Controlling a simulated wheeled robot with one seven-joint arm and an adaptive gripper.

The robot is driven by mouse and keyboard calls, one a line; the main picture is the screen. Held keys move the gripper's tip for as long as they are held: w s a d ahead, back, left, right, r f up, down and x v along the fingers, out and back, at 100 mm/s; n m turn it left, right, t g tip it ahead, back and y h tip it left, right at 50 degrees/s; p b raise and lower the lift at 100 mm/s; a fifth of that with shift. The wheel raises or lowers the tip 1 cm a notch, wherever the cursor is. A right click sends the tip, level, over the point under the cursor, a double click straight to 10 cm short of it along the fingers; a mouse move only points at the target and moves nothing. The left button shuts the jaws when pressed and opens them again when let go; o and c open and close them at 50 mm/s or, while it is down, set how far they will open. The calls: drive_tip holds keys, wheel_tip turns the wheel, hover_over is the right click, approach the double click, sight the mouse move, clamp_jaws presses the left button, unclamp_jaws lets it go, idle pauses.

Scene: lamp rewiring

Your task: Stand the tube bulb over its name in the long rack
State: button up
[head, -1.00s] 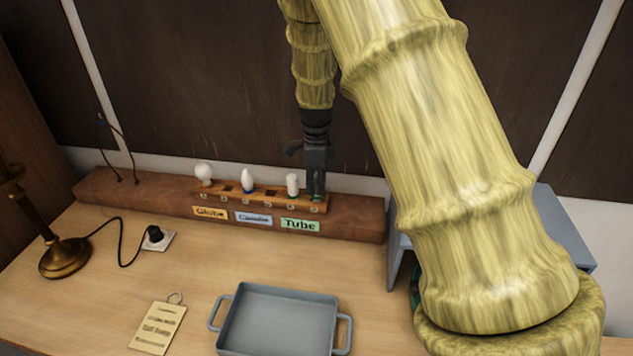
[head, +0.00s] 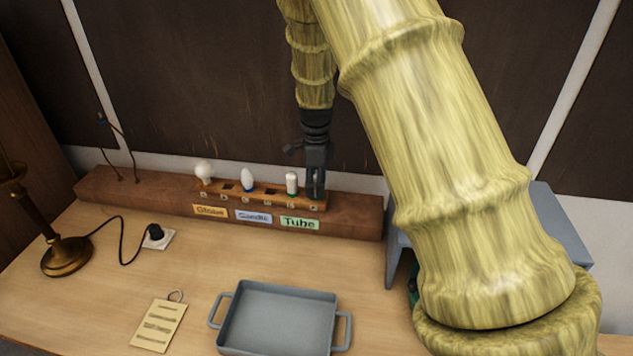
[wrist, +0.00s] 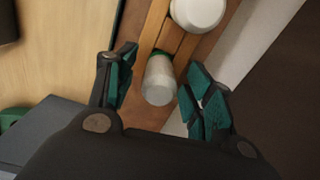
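The tube bulb (wrist: 160,82), a frosted cylinder with a green collar, stands in the end slot of the long rack (wrist: 152,32) in the wrist view. My gripper (wrist: 163,74) is open around it, with a gap between each finger pad and the glass. In the head view my gripper (head: 316,192) is at the rack's right end, just right of another white cylindrical bulb (head: 292,182), and hides the tube bulb. The green Tube label (head: 300,224) is below these two slots on the front of the ledge.
A globe bulb (head: 203,171) and a candle bulb (head: 248,180) stand farther left in the rack, with empty slots beside them. A grey tray (head: 278,318), a paper tag (head: 159,325) and a brass lamp (head: 66,256) are on the table. A grey-blue stand (head: 545,215) is at right.

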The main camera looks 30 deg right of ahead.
drive_tip(key=shift+r, duration=0.1)
wheel_tip(320, 180, up, 12)
idle(0.6)
